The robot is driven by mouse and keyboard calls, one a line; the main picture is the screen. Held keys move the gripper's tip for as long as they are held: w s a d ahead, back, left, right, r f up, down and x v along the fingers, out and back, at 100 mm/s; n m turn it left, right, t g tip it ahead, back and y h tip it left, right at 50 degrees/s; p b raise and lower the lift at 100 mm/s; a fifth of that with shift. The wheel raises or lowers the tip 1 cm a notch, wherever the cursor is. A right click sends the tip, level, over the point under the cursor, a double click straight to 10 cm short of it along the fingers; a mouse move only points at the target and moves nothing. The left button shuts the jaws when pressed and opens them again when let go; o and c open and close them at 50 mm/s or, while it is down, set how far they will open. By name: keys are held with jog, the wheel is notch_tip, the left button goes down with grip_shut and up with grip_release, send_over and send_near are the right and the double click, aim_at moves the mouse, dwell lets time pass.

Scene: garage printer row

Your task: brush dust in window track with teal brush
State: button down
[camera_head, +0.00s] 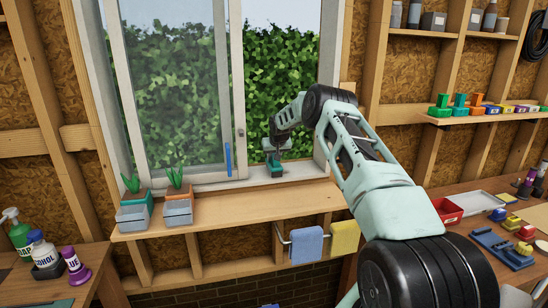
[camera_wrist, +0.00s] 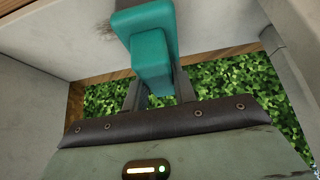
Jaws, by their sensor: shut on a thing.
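My gripper (camera_head: 276,160) is at the window's lower right, shut on the teal brush (camera_head: 274,171). In the wrist view the teal brush (camera_wrist: 151,60) sits between the two fingers of my gripper (camera_wrist: 157,88). Its bristles are hidden there. The brush is low over the pale window track (camera_head: 251,180), in the open right part of the window. I cannot tell whether it touches the track. A dark speckled patch, perhaps dust (camera_wrist: 104,30), lies on the pale surface beside the brush in the wrist view.
A sliding pane (camera_head: 175,90) fills the window's left side; a blue upright strip (camera_head: 228,160) stands near its edge. Potted plants (camera_head: 177,207) stand on the wooden ledge (camera_head: 230,212). Blue (camera_head: 306,245) and yellow (camera_head: 344,238) cloths hang below. The ledge's middle is clear.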

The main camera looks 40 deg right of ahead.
aim_at(281, 166)
jog(key=shift+s+a+r+b, duration=0.1)
jog(key=shift+s+a+b, duration=0.35)
jog(key=shift+s, duration=0.4)
jog(key=shift+s+a+b, duration=0.25)
jog(key=shift+s+a, duration=0.3)
jog(key=shift+s, duration=0.3)
jog(key=shift+s+d, duration=0.4)
jog(key=shift+d, duration=0.4)
jog(key=shift+w+d+f, duration=0.15)
jog(key=shift+w+d, duration=0.35)
jog(key=shift+w, duration=0.3)
jog(key=shift+w+d+f, duration=0.1)
jog(key=shift+w+d, duration=0.35)
jog(key=shift+w, duration=0.35)
jog(key=shift+s+d, duration=0.5)
jog(key=shift+d, duration=0.3)
jog(key=shift+s+a+r+b, duration=0.1)
jog(key=shift+s+a+b, duration=0.4)
jog(key=shift+s, duration=0.35)
jog(key=shift+s+a+r+b, duration=0.1)
jog(key=shift+s+a+b, duration=0.25)
jog(key=shift+s+a, duration=0.35)
jog(key=shift+s+d, duration=0.1)
jog(key=shift+d, duration=0.05)
jog(key=shift+r, duration=0.1)
notch_tip(281, 166, up, 6)
jog(key=p, duration=0.2)
jog(key=shift+p, duration=0.4)
